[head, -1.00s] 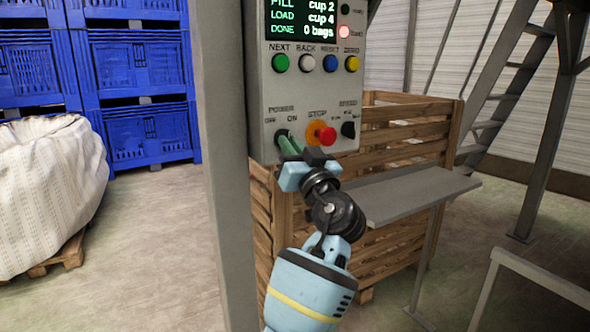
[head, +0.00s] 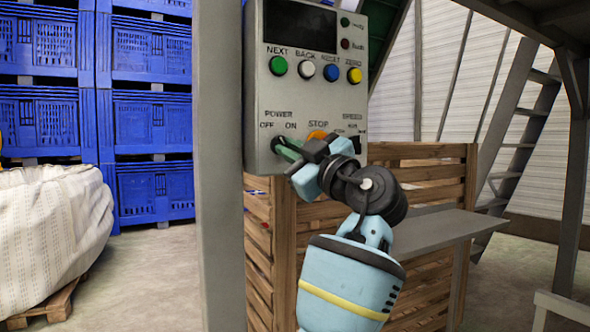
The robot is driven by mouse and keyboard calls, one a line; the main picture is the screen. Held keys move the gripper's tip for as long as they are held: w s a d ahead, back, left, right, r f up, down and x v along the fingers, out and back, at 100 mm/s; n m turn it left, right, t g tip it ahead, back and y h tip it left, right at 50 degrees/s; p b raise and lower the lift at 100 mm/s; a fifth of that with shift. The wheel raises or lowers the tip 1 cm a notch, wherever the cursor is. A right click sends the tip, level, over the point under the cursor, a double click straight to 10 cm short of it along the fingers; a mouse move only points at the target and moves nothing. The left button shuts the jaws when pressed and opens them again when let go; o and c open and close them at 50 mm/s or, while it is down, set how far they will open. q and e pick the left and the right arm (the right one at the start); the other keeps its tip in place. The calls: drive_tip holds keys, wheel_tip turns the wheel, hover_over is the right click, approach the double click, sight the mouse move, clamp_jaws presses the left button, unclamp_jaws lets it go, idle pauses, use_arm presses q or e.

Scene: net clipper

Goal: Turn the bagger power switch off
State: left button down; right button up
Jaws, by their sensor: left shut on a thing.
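The grey control panel (head: 310,100) stands in the middle of the head view. Its power switch (head: 277,143), a dark knob under the POWER, OFF and ON labels, is at the lower left and mostly covered by the fingers. My left gripper (head: 288,150) is shut on the switch, reaching in from the lower right. The knob's exact angle is hard to see. The panel's screen (head: 299,25) is dark, and its indicator lamps (head: 346,43) look unlit. My right gripper is not in view.
The stop button's orange surround (head: 317,134) is close by the left gripper and partly hidden. Green, white, blue and yellow buttons (head: 306,69) sit above. A grey post (head: 221,180) stands left of the panel. A wooden crate (head: 425,170) and grey shelf (head: 435,230) are at right.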

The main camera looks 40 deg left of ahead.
use_arm(q)
drive_tip(key=shift+n+g+b, duration=0.45)
drive_tip(key=shift+n+g, duration=0.15)
drive_tip(key=shift+n, duration=0.7)
drive_tip(key=shift+r+h, duration=0.1)
drive_tip(key=shift+h, duration=0.2)
drive_tip(key=c, duration=1.5)
unclamp_jaws()
drive_tip(key=shift+d, duration=0.15)
drive_tip(key=p+v, duration=0.1)
drive_tip(key=v, duration=0.6)
drive_tip(key=shift+d, duration=0.3)
